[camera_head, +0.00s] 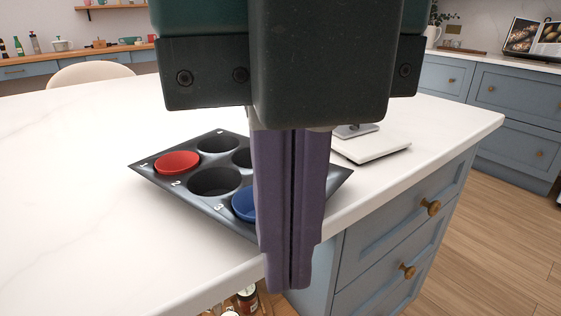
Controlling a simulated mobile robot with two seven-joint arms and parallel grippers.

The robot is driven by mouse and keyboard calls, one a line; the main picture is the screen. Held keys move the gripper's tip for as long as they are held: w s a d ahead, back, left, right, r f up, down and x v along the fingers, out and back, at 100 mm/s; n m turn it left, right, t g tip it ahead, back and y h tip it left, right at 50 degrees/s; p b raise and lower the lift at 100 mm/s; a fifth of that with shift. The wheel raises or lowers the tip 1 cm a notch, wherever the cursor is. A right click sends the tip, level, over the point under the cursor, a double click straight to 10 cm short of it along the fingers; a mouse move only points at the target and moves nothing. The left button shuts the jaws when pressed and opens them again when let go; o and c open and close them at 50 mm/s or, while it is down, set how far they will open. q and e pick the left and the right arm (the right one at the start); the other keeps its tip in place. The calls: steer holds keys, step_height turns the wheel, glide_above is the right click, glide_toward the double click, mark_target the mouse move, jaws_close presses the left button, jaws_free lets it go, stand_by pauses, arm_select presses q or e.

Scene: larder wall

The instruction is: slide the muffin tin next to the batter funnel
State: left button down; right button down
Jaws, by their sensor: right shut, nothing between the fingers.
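The dark muffin tin (212,161) lies flat on the white counter, with a red cup (177,162) in its left corner well and a blue cup (245,204) near its front. Painted white numbers mark its wells. My right gripper (289,284) points down in front of the tin, its purple fingers shut with nothing between them. The fingers and gripper body hide part of the tin; I cannot tell whether they touch it. A white flat base with a grey stand (370,144) is behind and right of the tin, its upper part hidden. I cannot identify it as the batter funnel.
The white counter (80,220) is clear to the left of the tin. Its front edge runs close by the tin, above blue drawers (390,240). Several jars (247,298) show below the edge. A pale chair (90,74) stands behind the counter.

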steer(key=w+f, duration=0.4)
steer(key=f, duration=0.1)
steer(key=shift+a+f, duration=0.2)
steer(key=shift+a, duration=0.25)
steer(key=w+b, duration=0.2)
steer(key=w+a+b, duration=0.1)
steer(key=w, duration=0.2)
steer(key=shift+w+f+b, duration=0.1)
steer(key=shift+w+b, duration=0.1)
steer(key=shift+b, duration=0.15)
steer(key=shift+w+a, duration=0.1)
steer(key=shift+w, duration=0.25)
